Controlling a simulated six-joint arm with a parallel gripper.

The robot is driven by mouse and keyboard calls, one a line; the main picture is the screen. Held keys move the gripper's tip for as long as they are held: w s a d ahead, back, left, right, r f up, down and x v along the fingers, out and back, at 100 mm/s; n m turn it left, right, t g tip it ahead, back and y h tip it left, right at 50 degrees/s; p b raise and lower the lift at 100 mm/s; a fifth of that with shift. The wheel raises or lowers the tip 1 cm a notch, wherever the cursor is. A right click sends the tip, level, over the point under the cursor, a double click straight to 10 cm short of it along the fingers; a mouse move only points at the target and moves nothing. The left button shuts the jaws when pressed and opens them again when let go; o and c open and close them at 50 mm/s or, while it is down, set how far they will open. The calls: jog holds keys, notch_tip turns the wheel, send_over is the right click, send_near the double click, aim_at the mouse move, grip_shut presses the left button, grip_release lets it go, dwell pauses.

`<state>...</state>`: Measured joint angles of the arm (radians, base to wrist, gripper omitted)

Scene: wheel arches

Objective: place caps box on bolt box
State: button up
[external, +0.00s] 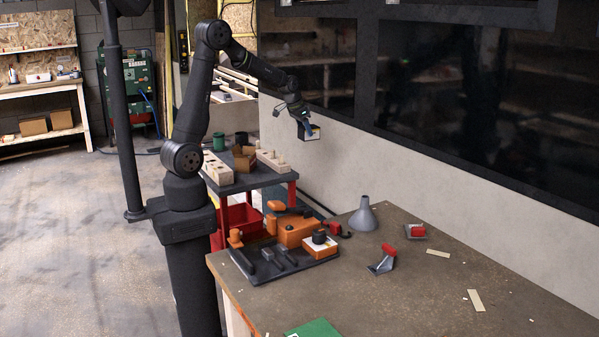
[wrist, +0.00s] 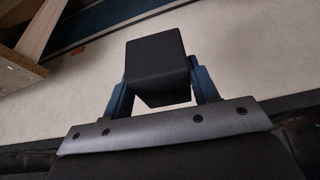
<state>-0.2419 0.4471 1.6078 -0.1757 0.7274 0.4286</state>
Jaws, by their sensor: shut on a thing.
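My gripper (external: 305,119) is held high at the right of the cart, in front of the pale wall. It is shut on a small dark box with a pale label, which I take for the caps box (external: 312,132). In the wrist view the caps box (wrist: 157,68) is plain black and sits between the two blue fingers of my gripper (wrist: 163,84). An orange-and-white box (external: 320,246) with a black round piece on top stands on the workbench tray, well below my gripper. I cannot tell whether it or another box is the bolt box.
A cart (external: 243,182) bears pale wooden blocks (external: 272,161), an open brown box (external: 244,160) and a green cup (external: 218,141). The workbench (external: 400,300) holds a black tray (external: 262,276) of tools, an orange case (external: 296,231) and a grey funnel (external: 363,216).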

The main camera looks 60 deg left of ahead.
jog(key=s+a+n+y, duration=0.1)
jog(key=s+a+n, duration=0.2)
jog(key=s+a, duration=0.6)
jog(key=n+y, duration=0.1)
jog(key=n, duration=0.1)
send_near(246, 154)
jog(key=shift+w+d+r, duration=0.2)
jog(key=shift+w+r, duration=0.05)
jog(key=shift+w, duration=0.5)
jog(key=shift+a+f, duration=0.3)
jog(key=shift+f, duration=1.85)
jog(key=shift+f, duration=0.2)
jog(key=o, duration=1)
